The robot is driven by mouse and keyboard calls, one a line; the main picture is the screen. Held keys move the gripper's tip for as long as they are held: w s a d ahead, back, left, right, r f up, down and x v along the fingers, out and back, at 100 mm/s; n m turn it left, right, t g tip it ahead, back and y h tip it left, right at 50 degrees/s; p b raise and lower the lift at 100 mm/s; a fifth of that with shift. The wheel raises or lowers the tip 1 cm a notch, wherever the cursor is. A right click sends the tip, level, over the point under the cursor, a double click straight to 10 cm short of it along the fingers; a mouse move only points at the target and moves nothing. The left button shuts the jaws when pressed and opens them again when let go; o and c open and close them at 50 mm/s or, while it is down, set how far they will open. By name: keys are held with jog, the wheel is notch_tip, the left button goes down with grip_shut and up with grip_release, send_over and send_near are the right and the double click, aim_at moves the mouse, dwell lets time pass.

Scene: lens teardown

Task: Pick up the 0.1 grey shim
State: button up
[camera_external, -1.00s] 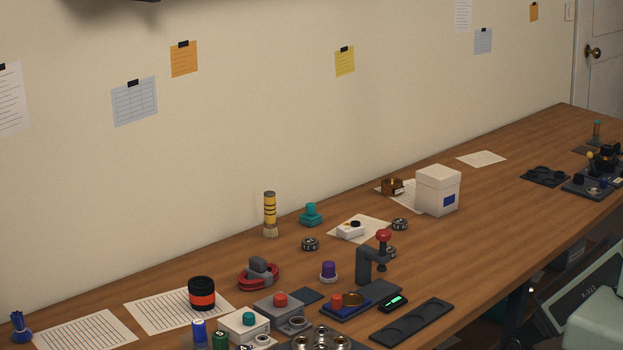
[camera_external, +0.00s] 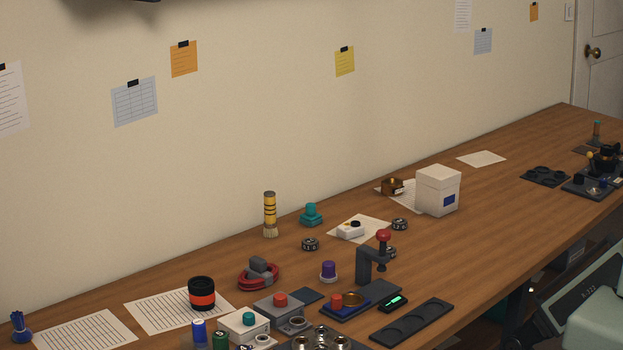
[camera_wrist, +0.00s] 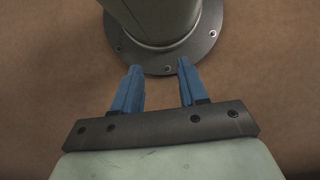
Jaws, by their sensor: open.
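I cannot make out the 0.1 grey shim in either view; any shim on the bench is too small to tell. In the wrist view my gripper (camera_wrist: 159,68) shows two blue fingers, apart, with nothing between them. They point toward a round grey bolted flange that is part of my own body. My gripper is not in the external view.
The wooden bench (camera_external: 505,175) holds a white box (camera_external: 438,190), a small press with a red knob (camera_external: 383,236), a dark tray with round recesses (camera_external: 411,323), a blue tray (camera_external: 365,304) and a red-banded black cylinder (camera_external: 202,294). Bare wood lies right of the white box.

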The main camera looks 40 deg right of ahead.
dwell(0.3)
jog(key=o, duration=0.6)
jog(key=shift+c, duration=0.2)
jog(key=shift+w, duration=0.1)
